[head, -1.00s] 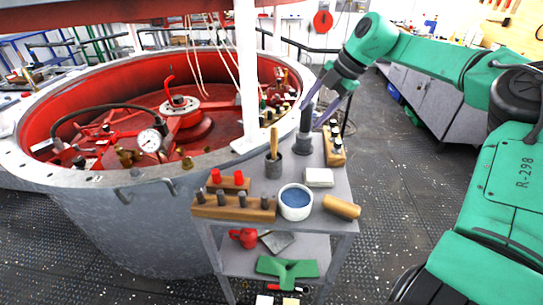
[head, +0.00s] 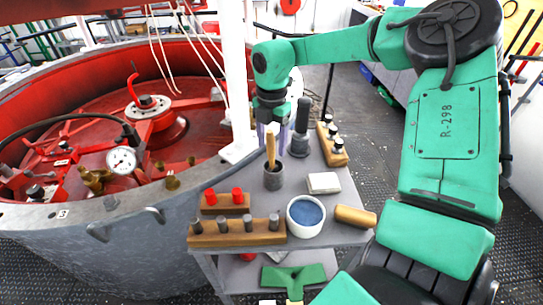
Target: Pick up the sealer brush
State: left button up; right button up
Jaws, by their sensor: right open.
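The sealer brush (head: 270,149) shows as a pale wooden handle standing upright in a small dark grey cup (head: 273,178) on the cart. Its lower end is hidden inside the cup. My right gripper (head: 272,143) is open and points down at the upper part of the handle. Its purple fingers show on either side of the handle, partly hidden behind it. I cannot tell whether they touch it. My left gripper is not in view.
A tall dark cylinder (head: 302,128) stands close right of the gripper. A white pot with blue contents (head: 306,214), a white block (head: 323,183), a wooden roller (head: 355,216) and peg racks (head: 237,232) crowd the cart. A white post (head: 238,80) rises at the left.

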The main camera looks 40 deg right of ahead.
aim_at(272, 159)
jog(key=f, duration=0.3)
jog(key=shift+s+d+p, duration=0.25)
jog(key=shift+d+p, duration=0.1)
jog(key=shift+f, duration=0.15)
jog(key=shift+a, duration=0.1)
jog(key=shift+c, duration=0.5)
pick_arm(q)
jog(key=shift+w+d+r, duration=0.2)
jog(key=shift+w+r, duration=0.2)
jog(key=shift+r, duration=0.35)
pick_arm(e)
grip_shut()
jog(key=shift+w, duration=0.1)
